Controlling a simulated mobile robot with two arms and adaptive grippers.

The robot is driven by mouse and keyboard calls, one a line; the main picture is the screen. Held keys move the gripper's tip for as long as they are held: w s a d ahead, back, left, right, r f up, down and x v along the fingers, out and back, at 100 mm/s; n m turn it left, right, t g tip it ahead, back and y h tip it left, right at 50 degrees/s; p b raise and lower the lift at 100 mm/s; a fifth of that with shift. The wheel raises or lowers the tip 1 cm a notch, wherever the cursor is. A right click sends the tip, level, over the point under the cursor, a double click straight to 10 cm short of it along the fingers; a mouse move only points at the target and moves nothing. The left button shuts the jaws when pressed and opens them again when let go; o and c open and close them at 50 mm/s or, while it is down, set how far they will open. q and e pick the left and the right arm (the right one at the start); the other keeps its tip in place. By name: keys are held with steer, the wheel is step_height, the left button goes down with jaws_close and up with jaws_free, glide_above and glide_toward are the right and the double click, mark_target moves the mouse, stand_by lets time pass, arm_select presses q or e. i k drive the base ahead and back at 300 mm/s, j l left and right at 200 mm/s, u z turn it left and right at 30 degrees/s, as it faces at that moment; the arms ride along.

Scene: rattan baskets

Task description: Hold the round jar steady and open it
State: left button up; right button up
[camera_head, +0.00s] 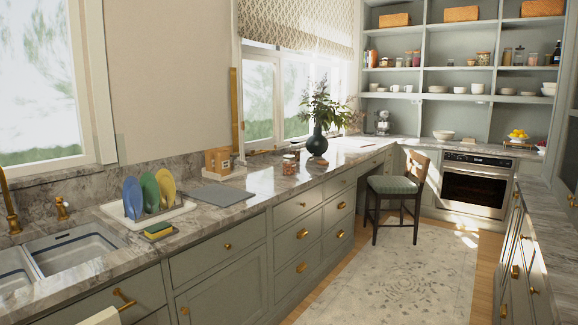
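A small round jar (289,165) with a copper-coloured lid stands upright on the marble counter, left of the dark vase. Another small item stands close behind it, too small to make out. The jar's lid appears to be on. Neither of my grippers is in the head view, and nothing touches the jar.
A grey board (220,195) lies on the counter left of the jar, with a wooden box (217,160) behind. A dark vase (317,142), a plate rack (148,212), a sponge (158,231) and a sink (75,250) line the counter. A chair (398,190) stands on the rug (400,275).

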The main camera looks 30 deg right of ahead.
mark_target(288, 166)
steer(key=i+l+z, duration=0.65)
steer(key=i+z, duration=0.15)
steer(key=i, duration=0.15)
steer(key=i+z, duration=0.4)
steer(key=i+l, duration=0.05)
steer(key=i, duration=0.1)
